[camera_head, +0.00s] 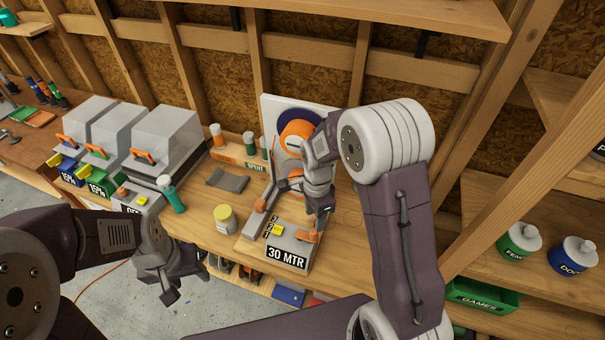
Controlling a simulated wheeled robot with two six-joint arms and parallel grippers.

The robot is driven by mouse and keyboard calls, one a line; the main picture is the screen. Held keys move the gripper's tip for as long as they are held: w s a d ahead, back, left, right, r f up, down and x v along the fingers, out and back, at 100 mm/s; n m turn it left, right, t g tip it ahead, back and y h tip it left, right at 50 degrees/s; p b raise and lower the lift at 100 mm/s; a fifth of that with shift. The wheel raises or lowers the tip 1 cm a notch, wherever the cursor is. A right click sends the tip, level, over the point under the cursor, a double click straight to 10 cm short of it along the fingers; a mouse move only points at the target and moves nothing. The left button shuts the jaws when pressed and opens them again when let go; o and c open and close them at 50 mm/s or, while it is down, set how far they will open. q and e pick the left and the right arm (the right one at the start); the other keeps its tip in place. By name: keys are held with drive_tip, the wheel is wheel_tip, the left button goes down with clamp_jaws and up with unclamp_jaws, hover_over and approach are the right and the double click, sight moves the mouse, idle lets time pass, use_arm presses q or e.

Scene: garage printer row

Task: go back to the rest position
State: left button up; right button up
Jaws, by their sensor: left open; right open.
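My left gripper (178,284) is at the lower left, in front of the workbench's front edge. It is open, and I see nothing between its fingers. My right gripper (322,208) is over the grey machine labelled "30 MTR" (270,245), close to its upright part with the orange round pieces (297,132). It is open; whether it touches the machine I cannot tell. My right arm hides part of the bench and the machine's right side.
Lidded grey boxes (165,140) stand further left. Lidded pots (519,242) and a green "GAMES" bin (483,296) are at right.

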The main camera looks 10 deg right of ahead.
drive_tip(key=shift+f, duration=0.2)
drive_tip(key=b, duration=0.2)
drive_tip(key=shift+w+d+r+t+b, duration=0.1)
drive_tip(key=shift+w+d+t+b, duration=0.2)
drive_tip(key=shift+w, duration=0.05)
drive_tip(key=s+d+f+n+b, duration=0.2)
drive_tip(key=s+n+b, duration=0.2)
drive_tip(key=s+n, duration=0.8)
drive_tip(key=n, duration=0.3)
drive_tip(key=shift+f+n+t, duration=0.3)
drive_tip(key=shift+f, duration=0.1)
drive_tip(key=shift+s, duration=0.2)
